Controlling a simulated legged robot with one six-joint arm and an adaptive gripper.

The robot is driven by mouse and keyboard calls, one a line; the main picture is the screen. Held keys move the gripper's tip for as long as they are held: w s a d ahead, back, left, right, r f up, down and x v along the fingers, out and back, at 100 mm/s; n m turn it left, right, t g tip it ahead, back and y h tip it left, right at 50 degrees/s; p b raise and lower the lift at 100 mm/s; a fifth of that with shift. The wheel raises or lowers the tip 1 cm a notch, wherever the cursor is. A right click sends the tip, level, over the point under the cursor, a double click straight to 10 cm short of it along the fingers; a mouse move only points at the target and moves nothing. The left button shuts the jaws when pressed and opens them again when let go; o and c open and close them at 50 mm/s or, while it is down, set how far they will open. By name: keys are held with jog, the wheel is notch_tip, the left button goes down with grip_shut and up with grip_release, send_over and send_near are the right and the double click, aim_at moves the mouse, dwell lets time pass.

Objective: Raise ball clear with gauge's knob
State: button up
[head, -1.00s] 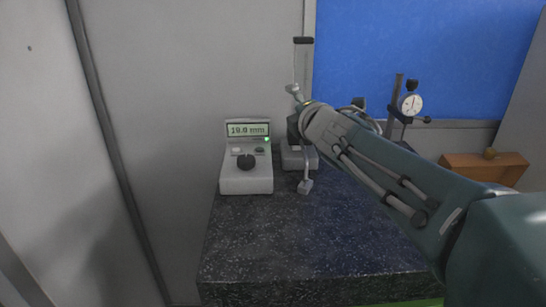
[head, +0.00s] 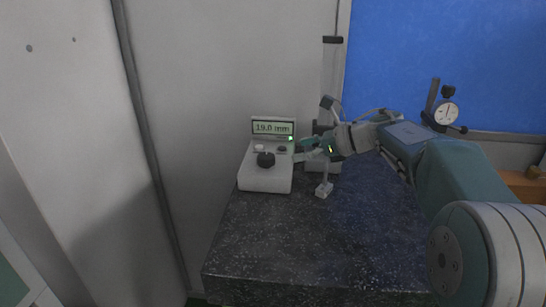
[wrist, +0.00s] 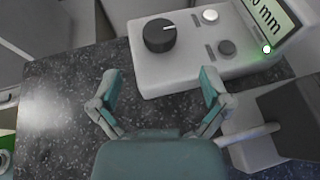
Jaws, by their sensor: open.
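The gauge's grey control box (head: 266,176) stands on the dark granite slab, its display (head: 273,127) seeming to read 19.0 mm. Its black round knob (head: 265,159) is on top and also shows in the wrist view (wrist: 159,36), with a white mark. My gripper (head: 304,147) is open and empty, just right of the box. In the wrist view my gripper's fingers (wrist: 160,92) are spread, with the knob beyond them and apart. A thin stem (head: 327,172) hangs down to a small pale block (head: 324,190); I cannot make out the ball.
The gauge's tall column (head: 332,75) rises behind my gripper, its base close to the right. A dial indicator (head: 446,113) on a stand is at the right. A wooden box (head: 522,187) lies at the far right. The front of the granite slab (head: 300,245) is clear.

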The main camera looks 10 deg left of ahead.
aim_at(269, 156)
jog(key=x, duration=0.9)
jog(key=shift+a, duration=0.35)
jog(key=shift+d, duration=0.15)
jog(key=c, duration=1.2)
